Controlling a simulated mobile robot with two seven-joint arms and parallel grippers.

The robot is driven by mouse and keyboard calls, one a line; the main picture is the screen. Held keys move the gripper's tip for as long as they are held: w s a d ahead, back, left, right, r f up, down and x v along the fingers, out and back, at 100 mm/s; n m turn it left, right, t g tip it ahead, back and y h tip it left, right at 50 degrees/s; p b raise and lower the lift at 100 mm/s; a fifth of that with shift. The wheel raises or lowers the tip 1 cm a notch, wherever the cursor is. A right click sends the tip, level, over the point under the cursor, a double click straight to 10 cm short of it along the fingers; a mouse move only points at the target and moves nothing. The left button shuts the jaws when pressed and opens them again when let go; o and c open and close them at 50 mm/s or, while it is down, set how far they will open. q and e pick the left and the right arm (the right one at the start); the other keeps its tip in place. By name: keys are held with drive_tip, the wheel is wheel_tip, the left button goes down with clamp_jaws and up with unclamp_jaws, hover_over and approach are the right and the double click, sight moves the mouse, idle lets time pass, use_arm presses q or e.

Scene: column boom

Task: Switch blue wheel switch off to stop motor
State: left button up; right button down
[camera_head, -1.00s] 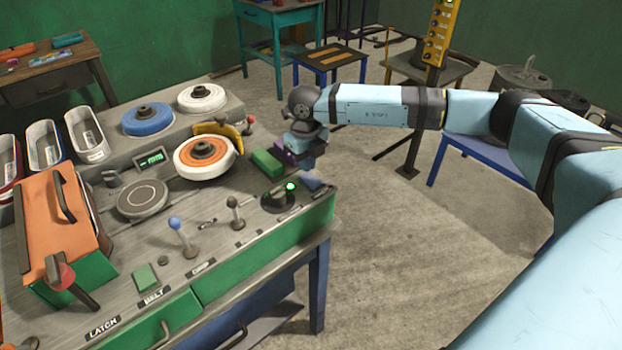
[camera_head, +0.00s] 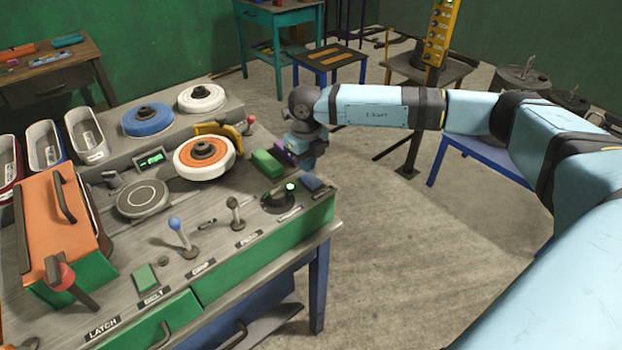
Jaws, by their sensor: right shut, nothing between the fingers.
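The blue wheel (camera_head: 149,119) lies flat on the raised back of the console, left of a white wheel (camera_head: 201,98). A dark rotary switch (camera_head: 277,198) with a lit green lamp (camera_head: 291,188) is at the console's right end. A blue-knobbed lever (camera_head: 180,235) stands at the front; I cannot tell which control belongs to the blue wheel. My right gripper (camera_head: 303,162) is shut and empty, pointing down beside a purple block (camera_head: 284,157), behind the switch. My left gripper is out of view.
A green block (camera_head: 266,163) and a blue block (camera_head: 313,182) lie near the switch. A dark-knobbed lever (camera_head: 235,212) stands left of it. An orange-topped box (camera_head: 58,225) and trays (camera_head: 87,134) fill the left side. Open floor (camera_head: 400,260) lies right of the console.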

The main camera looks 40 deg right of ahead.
sight(307, 176)
drive_tip(key=shift+f+b, duration=1)
drive_tip(key=shift+f, duration=0.35)
idle(1.1)
drive_tip(key=shift+r, duration=0.15)
drive_tip(key=shift+r+p, duration=0.55)
drive_tip(key=shift+r, duration=0.05)
drive_tip(key=shift+r+p, duration=1.35)
drive_tip(key=shift+r, duration=1.4)
drive_tip(key=shift+s+f, duration=0.1)
